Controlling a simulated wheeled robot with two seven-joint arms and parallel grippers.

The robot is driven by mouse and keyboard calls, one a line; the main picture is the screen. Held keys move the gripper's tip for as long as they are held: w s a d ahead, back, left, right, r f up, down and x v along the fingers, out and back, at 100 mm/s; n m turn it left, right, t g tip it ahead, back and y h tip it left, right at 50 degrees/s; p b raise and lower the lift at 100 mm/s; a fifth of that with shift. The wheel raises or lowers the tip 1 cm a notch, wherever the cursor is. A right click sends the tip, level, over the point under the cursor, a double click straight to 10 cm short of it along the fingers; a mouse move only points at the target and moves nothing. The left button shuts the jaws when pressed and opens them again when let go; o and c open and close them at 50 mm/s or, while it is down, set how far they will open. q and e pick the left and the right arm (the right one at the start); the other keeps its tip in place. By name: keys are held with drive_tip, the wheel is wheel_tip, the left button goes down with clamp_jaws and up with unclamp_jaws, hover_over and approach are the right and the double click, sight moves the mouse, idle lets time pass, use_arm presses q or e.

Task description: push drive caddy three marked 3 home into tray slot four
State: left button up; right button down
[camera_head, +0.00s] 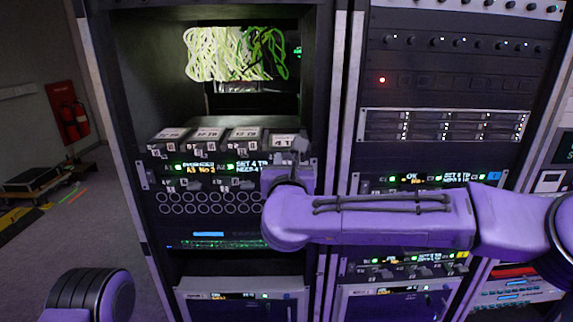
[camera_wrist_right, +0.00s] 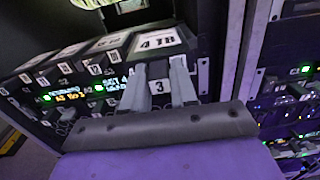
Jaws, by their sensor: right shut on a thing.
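The drive caddy marked 3 (camera_wrist_right: 158,87) is dark with a white top label reading 4 TB. My right gripper (camera_wrist_right: 158,74) has one finger on each side of its front and is shut on it. In the head view the caddy (camera_head: 283,141) is at the right end of the caddy row, and my right gripper (camera_head: 291,163) covers its front. It appears to stick out slightly more than its neighbours; its exact depth in the slot is hidden. The tray (camera_head: 144,176) is in the left rack. Of my left arm only a link shows; its gripper is out of view.
Several labelled caddies (camera_head: 207,134) stand left of caddy 3. A lit display (camera_head: 200,168) below them reads partly "A3 No 2". Green-white cables (camera_head: 225,53) hang above. A rack upright (camera_head: 343,120) stands close on the right.

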sight(286, 149)
drive_tip(key=shift+w+r, duration=0.1)
drive_tip(key=shift+w, duration=0.05)
idle(0.5)
drive_tip(key=shift+b, duration=0.35)
drive_tip(key=shift+w+p, duration=0.55)
drive_tip(key=shift+w, duration=2.45)
drive_tip(key=shift+w, duration=0.1)
drive_tip(key=shift+w, duration=0.55)
drive_tip(key=c, duration=0.8)
unclamp_jaws()
